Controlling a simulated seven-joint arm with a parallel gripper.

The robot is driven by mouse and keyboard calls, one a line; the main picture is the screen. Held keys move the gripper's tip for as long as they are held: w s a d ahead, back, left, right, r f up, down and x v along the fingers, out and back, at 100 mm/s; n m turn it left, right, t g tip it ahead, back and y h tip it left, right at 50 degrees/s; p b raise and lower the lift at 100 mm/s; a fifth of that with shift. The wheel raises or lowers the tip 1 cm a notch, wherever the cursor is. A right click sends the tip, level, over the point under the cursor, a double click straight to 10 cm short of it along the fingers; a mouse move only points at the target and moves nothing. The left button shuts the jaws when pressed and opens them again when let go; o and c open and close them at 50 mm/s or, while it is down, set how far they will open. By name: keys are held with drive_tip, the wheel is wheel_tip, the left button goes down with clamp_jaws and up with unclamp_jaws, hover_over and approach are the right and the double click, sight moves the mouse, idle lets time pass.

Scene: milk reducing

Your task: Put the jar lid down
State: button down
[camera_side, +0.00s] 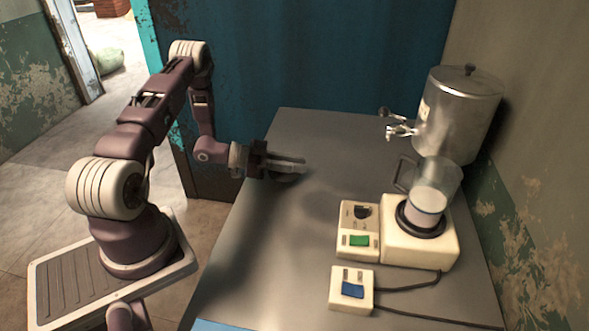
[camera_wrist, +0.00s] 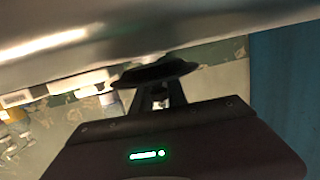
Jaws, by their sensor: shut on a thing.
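My gripper (camera_side: 300,164) is shut on the jar lid, low over the far left part of the grey table (camera_side: 262,270). In the wrist view the lid (camera_wrist: 155,73) is a dark, flat disc at the fingertips, close to the shiny table surface (camera_wrist: 60,40). I cannot tell whether it touches the table. The glass jar (camera_side: 433,185) with white milk in it stands open on a dark round plate on a cream appliance at the right.
A cream control box with a green switch (camera_side: 359,240) and one with a blue switch (camera_side: 352,289) sit front right, with black cables. The table's middle is clear. A blue wall panel (camera_side: 330,60) stands behind.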

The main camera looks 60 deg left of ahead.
drive_tip(key=shift+f, duration=0.5)
drive_tip(key=shift+f, duration=0.1)
drive_tip(key=c, duration=1.3)
unclamp_jaws()
